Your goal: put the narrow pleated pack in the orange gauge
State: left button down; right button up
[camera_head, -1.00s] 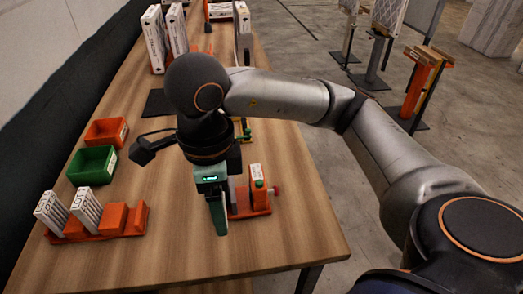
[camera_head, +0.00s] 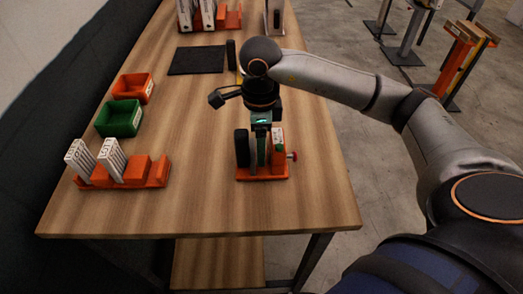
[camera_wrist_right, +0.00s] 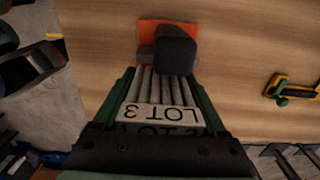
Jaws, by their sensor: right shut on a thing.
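My right gripper (camera_head: 262,152) is shut on a pale pleated pack (camera_wrist_right: 160,112), seen between the green fingers in the right wrist view with "LOT 3" on its end. In the head view the gripper hides this pack. The gripper is over the gauge, between block and upright. The gauge (camera_wrist_right: 152,27) also shows beyond the pack in the wrist view. Whether the pack touches its base I cannot tell. My left gripper is out of view.
An orange rack (camera_head: 150,175) at the left holds two white pleated packs (camera_head: 112,158). Green (camera_head: 120,118) and orange (camera_head: 133,86) bins and a black mat (camera_head: 197,60) lie behind. The table front is clear.

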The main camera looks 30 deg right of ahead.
jog(key=f, duration=0.2)
jog(key=f+p, duration=0.1)
jog(key=shift+w+d+f, duration=0.1)
jog(key=shift+w+d, duration=0.15)
jog(key=shift+d, duration=0.1)
jog(key=shift+f, duration=0.4)
jog(key=shift+f, duration=0.15)
jog(key=o, duration=1.2)
jog(key=shift+o, duration=0.2)
notch_tip(320, 180, up, 12)
jog(key=shift+r+b, duration=0.2)
jog(key=shift+b, duration=0.3)
